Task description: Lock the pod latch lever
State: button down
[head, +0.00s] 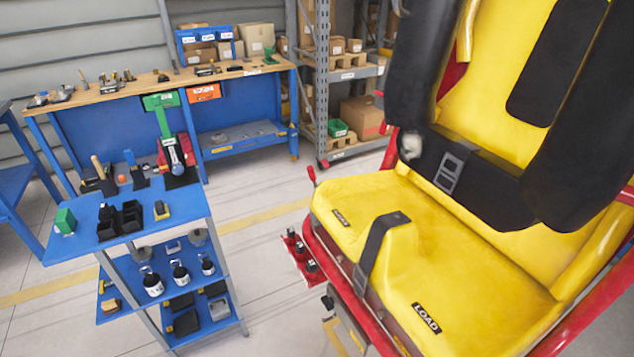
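A yellow ride seat (430,240) on a red frame fills the right side of the head view, with black padded restraints (590,110) at its upper part. A small lever with a red grip (311,175) stands upright at the seat's left edge. No label shows which part is the pod latch lever, and I cannot tell whether this lever is locked. My gripper is not in view.
A blue tiered cart (90,236) with bins, bottles and tools stands left of the seat. A wood-topped workbench (130,92) and a shelf rack with boxes (345,75) stand behind. Open floor (255,195) with a yellow line lies between cart and seat.

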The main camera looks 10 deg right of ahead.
aim_at(312, 176)
jog(key=i+j, duration=0.3)
jog(key=i, duration=0.15)
jog(key=i+j+u, duration=0.1)
jog(key=i+j, duration=0.25)
jog(key=i+j+u, duration=0.1)
jog(key=i+j, duration=0.15)
jog(key=i, duration=0.3)
jog(key=i+j, duration=0.25)
jog(key=i, duration=0.2)
